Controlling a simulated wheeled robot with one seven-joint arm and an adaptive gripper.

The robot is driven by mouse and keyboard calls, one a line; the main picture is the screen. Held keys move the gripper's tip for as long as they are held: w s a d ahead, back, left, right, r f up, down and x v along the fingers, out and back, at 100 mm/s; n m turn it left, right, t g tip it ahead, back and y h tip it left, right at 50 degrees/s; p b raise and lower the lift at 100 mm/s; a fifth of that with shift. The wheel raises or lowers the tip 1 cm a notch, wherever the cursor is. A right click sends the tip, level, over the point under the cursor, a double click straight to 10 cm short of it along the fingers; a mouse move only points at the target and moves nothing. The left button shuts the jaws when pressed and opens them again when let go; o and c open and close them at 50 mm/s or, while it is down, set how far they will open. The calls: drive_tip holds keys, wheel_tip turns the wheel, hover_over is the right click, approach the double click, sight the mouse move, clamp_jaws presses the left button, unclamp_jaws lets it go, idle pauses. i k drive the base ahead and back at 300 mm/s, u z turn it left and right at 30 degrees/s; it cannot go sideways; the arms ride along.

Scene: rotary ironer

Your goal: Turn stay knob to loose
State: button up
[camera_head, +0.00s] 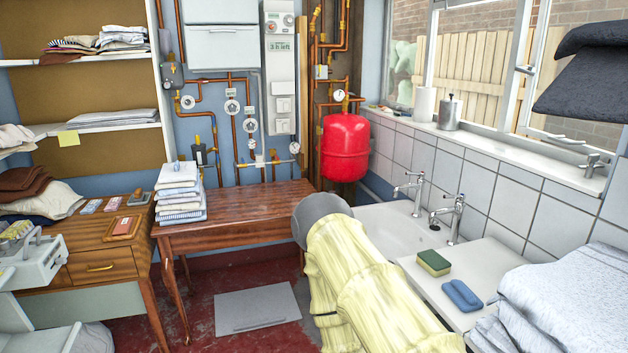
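A metal window fitting (594,163) that looks like the stay with its knob is on the right part of the tiled window sill. A thin bar reaches from it toward the window frame. It is small, and I cannot tell whether the knob is tight or loose. The window (480,65) is behind it; a casement handle (526,70) shows on the frame. My arm in a pale yellow sleeve rises from the bottom middle to a grey rounded end, over the sink's left side. My gripper's fingers do not show, and the arm is well apart from the fitting.
A sink (400,228) with two taps lies below the sill. A sponge (433,262), blue soap (461,295) and folded towels (560,305) sit on its right. Dark cloth (590,75) hangs near the fitting. A soap dispenser (449,112) stands on the sill. A wooden table (240,205) stands left.

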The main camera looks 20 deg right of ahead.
sight(591, 159)
drive_tip(key=i, duration=3.1)
drive_tip(key=z, duration=2.95)
